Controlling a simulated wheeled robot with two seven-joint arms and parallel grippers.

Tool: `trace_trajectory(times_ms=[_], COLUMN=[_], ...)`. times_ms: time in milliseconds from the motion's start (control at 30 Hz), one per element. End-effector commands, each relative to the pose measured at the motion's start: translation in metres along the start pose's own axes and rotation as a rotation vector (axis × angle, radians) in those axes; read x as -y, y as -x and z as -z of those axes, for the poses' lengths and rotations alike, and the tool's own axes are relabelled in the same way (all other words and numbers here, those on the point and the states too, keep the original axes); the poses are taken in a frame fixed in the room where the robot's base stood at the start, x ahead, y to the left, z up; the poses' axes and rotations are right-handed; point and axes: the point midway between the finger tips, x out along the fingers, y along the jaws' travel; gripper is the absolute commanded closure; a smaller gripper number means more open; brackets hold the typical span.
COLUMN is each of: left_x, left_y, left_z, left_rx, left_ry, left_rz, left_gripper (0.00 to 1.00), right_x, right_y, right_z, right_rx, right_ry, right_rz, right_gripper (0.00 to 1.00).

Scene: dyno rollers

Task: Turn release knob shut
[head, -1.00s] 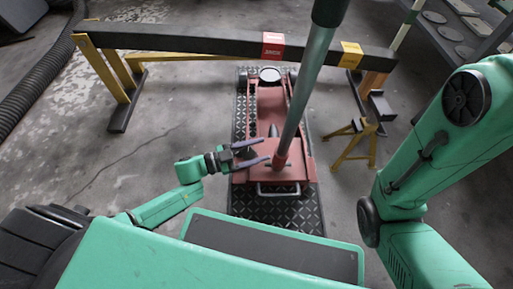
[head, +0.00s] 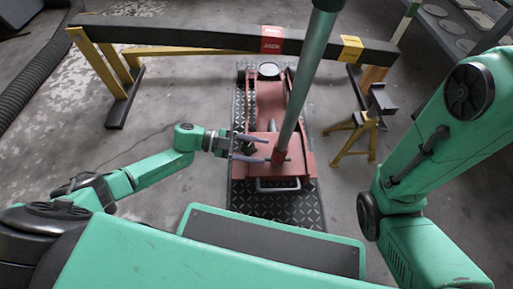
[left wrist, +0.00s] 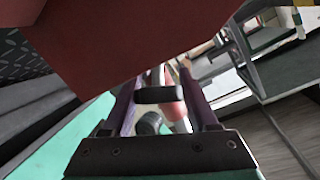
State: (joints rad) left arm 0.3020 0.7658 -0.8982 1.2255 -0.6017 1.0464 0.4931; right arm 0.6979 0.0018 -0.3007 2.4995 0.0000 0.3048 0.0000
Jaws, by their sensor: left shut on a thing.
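The red floor jack (head: 270,105) stands on a black tread-plate mat, its long grey-green handle (head: 300,90) rising toward me. My left gripper (head: 262,149) is at the left side of the jack's near end, beside the foot of the handle. In the left wrist view a black bar-like piece (left wrist: 160,95), which I take for the release knob, sits between my two purple fingers (left wrist: 161,92). The fingers are shut on it. The knob itself is not clear in the head view. My right arm stands at the right, its gripper out of frame.
A black beam (head: 215,34) on yellow stands crosses behind the jack, with red and yellow labels. A yellow stand (head: 355,135) is right of the jack. A ribbed hose (head: 35,85) lies far left. The floor left of the jack is clear.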

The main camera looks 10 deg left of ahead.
Motion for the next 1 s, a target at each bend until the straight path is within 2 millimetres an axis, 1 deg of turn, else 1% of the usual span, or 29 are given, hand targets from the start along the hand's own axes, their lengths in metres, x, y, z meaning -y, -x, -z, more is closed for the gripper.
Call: trace_trajectory(times_ms=[33,367,400,433,467,1000], left_x=[0.0006,0.0008,0.0009,0.0008,0.0008,-0.0003], left_y=[0.0026,0.0029,0.0029,0.0027,0.0025,0.0006], left_z=[-0.0028,-0.0030,-0.0030,-0.0028,-0.0026,-0.0009], left_rx=[0.009,0.010,0.011,0.010,0.009,0.003], left_ry=[-0.002,-0.003,-0.003,-0.003,-0.003,-0.001], left_rz=[0.000,0.000,0.000,0.000,0.000,-0.001], left_gripper=[0.96,0.96,0.29,0.18,0.11,0.11], right_x=[0.0001,-0.0003,-0.0003,-0.0004,-0.0004,-0.0015], right_y=[0.0005,0.0021,0.0023,0.0024,0.0024,0.0015], right_z=[-0.0003,-0.0022,-0.0024,-0.0025,-0.0026,-0.0016], right_rx=[0.002,0.009,0.009,0.010,0.010,0.005], right_ry=[0.000,-0.001,-0.001,-0.001,-0.001,0.000], right_rz=[0.000,-0.002,-0.003,-0.003,-0.003,-0.006], right_gripper=[0.50,0.50,0.50,0.50,0.50,0.50])
